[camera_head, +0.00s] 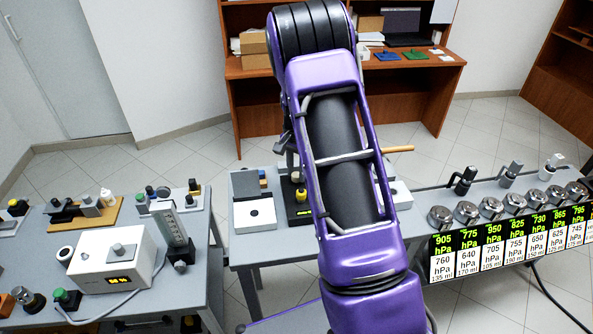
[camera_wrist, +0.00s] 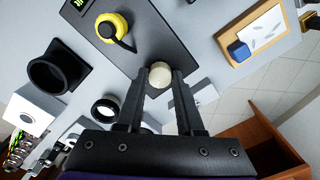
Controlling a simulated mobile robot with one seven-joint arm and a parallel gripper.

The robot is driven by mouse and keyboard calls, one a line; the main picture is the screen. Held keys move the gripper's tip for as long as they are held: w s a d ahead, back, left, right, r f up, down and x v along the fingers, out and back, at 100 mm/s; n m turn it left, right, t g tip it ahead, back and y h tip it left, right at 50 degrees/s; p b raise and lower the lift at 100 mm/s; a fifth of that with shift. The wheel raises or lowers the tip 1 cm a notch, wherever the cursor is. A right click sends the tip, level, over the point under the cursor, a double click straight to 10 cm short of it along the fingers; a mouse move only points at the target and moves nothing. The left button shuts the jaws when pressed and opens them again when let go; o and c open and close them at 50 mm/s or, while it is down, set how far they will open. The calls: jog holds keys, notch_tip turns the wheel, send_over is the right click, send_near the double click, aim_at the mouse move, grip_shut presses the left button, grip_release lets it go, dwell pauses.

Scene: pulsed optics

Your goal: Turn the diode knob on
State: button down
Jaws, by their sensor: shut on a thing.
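In the wrist view a dark panel (camera_wrist: 150,40) carries a yellow and black knob (camera_wrist: 113,27) and a small green display (camera_wrist: 78,4). A round cream knob (camera_wrist: 160,72) sits near the panel's lower end. My gripper (camera_wrist: 161,76) is shut on the cream knob, with one dark finger on each side of it. No label naming the diode knob is readable. In the head view the panel (camera_head: 297,213) and the yellow knob (camera_head: 301,194) show just left of my purple arm.
A black cup-like part (camera_wrist: 56,68) and a black ring with a white centre (camera_wrist: 105,108) stand near the panel. A wooden tray (camera_wrist: 262,40) holds a blue block. In the head view a white box (camera_head: 108,262) stands left and several gauges (camera_head: 467,212) right.

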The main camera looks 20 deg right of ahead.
aim_at(296, 174)
jog(key=c, duration=0.5)
grip_release()
jog(key=shift+c, duration=0.2)
notch_tip(296, 174, up, 18)
jog(key=p, duration=0.1)
jog(key=shift+f, duration=0.25)
